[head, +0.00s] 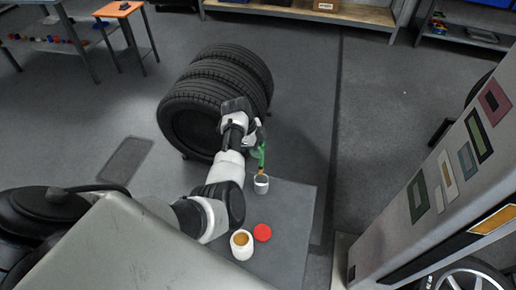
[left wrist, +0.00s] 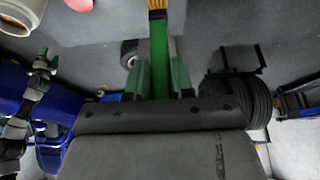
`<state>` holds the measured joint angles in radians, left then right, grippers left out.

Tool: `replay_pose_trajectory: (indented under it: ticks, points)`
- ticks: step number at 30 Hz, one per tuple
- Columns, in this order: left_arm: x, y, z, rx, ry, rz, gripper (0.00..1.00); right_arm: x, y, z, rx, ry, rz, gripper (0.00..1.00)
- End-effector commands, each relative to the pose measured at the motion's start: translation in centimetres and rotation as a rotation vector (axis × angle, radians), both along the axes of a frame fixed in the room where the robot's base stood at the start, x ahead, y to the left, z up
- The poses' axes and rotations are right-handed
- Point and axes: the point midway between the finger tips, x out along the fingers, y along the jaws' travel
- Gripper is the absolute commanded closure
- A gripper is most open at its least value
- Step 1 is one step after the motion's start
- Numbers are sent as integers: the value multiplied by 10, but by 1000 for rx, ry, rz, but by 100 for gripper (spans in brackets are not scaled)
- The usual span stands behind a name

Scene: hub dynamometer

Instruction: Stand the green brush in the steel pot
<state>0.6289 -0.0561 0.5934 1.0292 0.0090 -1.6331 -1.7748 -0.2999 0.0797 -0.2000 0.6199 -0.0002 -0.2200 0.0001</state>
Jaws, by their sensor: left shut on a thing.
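The green brush (head: 262,155) hangs bristles down from my left gripper (head: 257,140) in the head view. My left gripper is shut on its handle; in the left wrist view the green handle (left wrist: 159,50) runs between the two fingers (left wrist: 160,80), with tan bristles (left wrist: 157,5) at the top edge. The steel pot (head: 261,186) stands upright on the grey table, right below the brush. The bristle tips appear at the pot's mouth; I cannot tell whether they are inside it. The pot does not clearly show in the left wrist view. My right gripper is not in view.
A white jar (head: 242,251) with tan contents and a red lid (head: 263,232) are on the grey table (head: 290,215), nearer than the pot. A stack of tyres (head: 215,95) lies beyond. A grey machine panel (head: 440,185) stands at the right.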

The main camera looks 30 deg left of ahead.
Motion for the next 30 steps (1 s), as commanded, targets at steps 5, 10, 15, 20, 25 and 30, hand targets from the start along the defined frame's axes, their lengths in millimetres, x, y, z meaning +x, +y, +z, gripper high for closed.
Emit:
replay_pose_trajectory:
  ticks: [5,10,15,20,25,30]
  points:
    - [0,-1,-17,-1,-2,-1,100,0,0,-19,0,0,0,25]
    - [0,-1,-28,-1,-2,-1,100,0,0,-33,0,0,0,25]
    - [0,0,-40,0,0,-2,100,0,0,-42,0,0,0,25]
    - [0,0,-52,0,0,-1,100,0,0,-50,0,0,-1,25]
    - [0,0,-66,1,1,-1,100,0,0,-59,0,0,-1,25]
    - [0,0,-80,0,1,-1,100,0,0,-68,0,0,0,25]
